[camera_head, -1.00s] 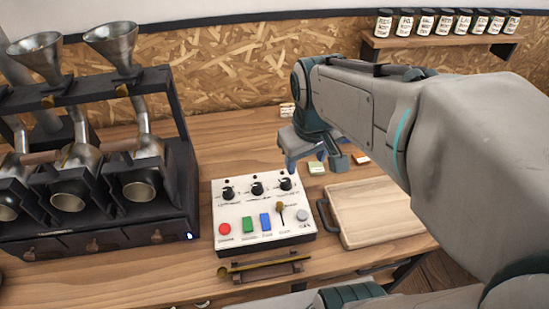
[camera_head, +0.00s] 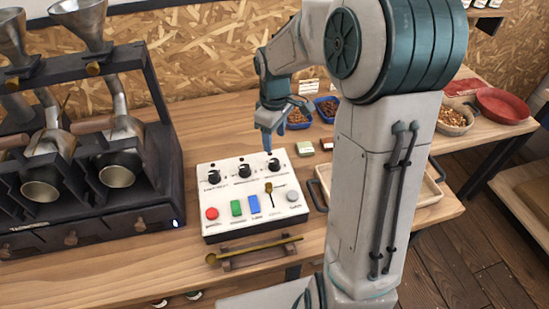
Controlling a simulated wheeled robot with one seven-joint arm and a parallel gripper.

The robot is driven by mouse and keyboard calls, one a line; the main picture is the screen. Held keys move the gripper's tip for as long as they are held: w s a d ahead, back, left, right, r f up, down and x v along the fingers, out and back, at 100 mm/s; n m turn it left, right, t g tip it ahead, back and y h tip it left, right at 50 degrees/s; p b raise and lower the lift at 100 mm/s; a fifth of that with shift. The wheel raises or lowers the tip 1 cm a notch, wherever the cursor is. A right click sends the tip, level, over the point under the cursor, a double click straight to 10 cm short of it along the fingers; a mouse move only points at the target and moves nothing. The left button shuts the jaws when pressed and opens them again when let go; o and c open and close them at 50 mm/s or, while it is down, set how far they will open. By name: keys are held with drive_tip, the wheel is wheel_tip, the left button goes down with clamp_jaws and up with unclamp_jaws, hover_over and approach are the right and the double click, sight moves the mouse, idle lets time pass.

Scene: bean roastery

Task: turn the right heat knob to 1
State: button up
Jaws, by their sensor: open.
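The white control box (camera_head: 225,225) stands on the wooden bench and has three black knobs along its back row. The right heat knob (camera_head: 273,165) is the rightmost of them; its pointer setting is too small to read. My gripper (camera_head: 268,148) points down just above and behind this knob, with its blue fingers close to it. It is open and holds nothing that I can see. Whether a finger touches the knob I cannot tell.
A black roaster (camera_head: 90,190) with metal funnels stands to the left. A wooden tray (camera_head: 425,195) lies to the right, partly behind my arm. Blue bowls of beans (camera_head: 328,107) sit behind. A brass scoop (camera_head: 250,248) rests in front of the box.

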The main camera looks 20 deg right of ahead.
sight(274, 161)
wheel_tip(274, 161, down, 9)
drive_tip(key=shift+f, duration=0.2)
drive_tip(key=c, duration=1)
